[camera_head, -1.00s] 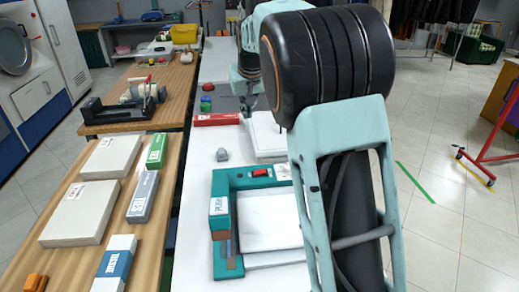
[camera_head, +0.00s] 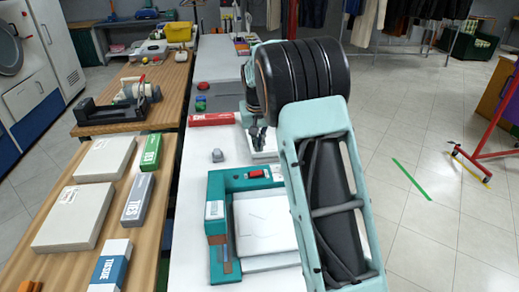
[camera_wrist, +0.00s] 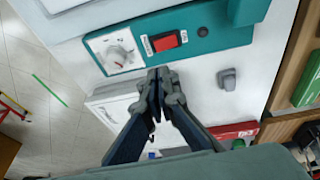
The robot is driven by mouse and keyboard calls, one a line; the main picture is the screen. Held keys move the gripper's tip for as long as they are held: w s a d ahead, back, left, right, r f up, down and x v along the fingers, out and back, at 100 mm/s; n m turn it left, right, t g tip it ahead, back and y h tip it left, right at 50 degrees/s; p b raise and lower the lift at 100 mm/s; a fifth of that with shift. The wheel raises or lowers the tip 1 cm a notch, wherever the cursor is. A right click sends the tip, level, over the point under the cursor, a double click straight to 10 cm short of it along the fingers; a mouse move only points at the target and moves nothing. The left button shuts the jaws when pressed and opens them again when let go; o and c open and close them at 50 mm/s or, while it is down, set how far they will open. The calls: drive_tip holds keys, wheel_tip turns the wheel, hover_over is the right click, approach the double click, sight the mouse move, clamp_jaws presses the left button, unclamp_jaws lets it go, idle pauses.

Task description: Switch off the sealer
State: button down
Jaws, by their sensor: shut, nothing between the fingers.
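The teal sealer (camera_head: 216,240) stands on the white counter with a white packet lying in its frame. Its red rocker switch (camera_head: 257,174) sits on the back bar; in the wrist view the switch (camera_wrist: 170,41) shows between small white labels, with a white dial (camera_wrist: 117,52) to its left and a dark round button to its right. My gripper (camera_head: 258,140) is just behind the back bar in the head view. In the wrist view its fingertips (camera_wrist: 160,76) are together and empty, just below the panel's edge, apart from the switch. Which way the rocker is tipped is unclear.
A white box (camera_head: 266,157) lies behind the sealer, partly hidden by my arm. A small grey object (camera_head: 217,155) and a red box (camera_head: 211,119) are on the counter. A wooden table (camera_head: 125,235) with several boxes runs along the left.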

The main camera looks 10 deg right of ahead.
drive_tip(key=p, duration=0.1)
approach(261, 172)
drive_tip(key=x, duration=0.5)
drive_tip(key=shift+w, duration=0.4)
drive_tip(key=shift+d+f, duration=0.1)
drive_tip(key=shift+f, duration=0.6)
drive_tip(key=shift+d+f+y+b, duration=0.45)
drive_tip(key=shift+f+y+b, duration=0.25)
drive_tip(key=shift+b, duration=0.3)
drive_tip(key=shift+a+r, duration=0.1)
drive_tip(key=shift+a, duration=0.1)
drive_tip(key=shift+a+r, duration=0.1)
drive_tip(key=shift+a+r, duration=0.25)
drive_tip(key=shift+a, duration=0.35)
